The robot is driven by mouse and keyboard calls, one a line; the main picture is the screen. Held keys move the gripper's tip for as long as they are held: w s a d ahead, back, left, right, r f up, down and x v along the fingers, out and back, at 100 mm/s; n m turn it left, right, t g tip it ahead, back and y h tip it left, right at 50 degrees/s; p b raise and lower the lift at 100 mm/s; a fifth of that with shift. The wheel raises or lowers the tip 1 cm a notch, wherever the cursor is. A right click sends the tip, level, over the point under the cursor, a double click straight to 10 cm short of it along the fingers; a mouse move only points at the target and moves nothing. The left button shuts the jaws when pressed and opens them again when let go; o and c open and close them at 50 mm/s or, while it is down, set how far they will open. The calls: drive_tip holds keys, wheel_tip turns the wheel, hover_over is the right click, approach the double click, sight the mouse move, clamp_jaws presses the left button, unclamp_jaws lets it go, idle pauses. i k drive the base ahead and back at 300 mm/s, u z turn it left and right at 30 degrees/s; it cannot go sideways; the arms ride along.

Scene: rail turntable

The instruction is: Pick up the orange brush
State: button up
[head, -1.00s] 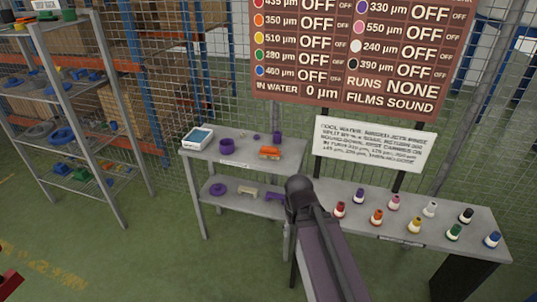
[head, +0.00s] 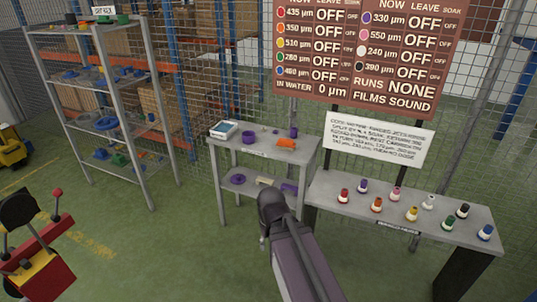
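An orange brush-like item (head: 287,143) lies on the top shelf of the small grey stand (head: 225,147), near its right side. It is small in this view, so its bristles cannot be made out. My arm reaches up from the bottom of the head view, in front of the stand's lower right. My gripper cannot be made out. The orange item lies beyond my arm and apart from it.
Purple pieces (head: 248,137) and a white-blue tray (head: 223,130) share the top shelf. A grey bench (head: 330,186) with several coloured bottles stands to the right. A tall rack (head: 150,118) stands left, a red-yellow machine (head: 40,262) at lower left. Green floor between is clear.

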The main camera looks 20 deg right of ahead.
sight(283, 143)
drive_tip(key=u, duration=0.2)
drive_tip(key=k, duration=0.75)
drive_tip(key=u, duration=0.65)
drive_tip(key=i, duration=2.2)
drive_tip(key=z, duration=1.15)
drive_tip(key=i, duration=0.8)
drive_tip(key=z, duration=0.45)
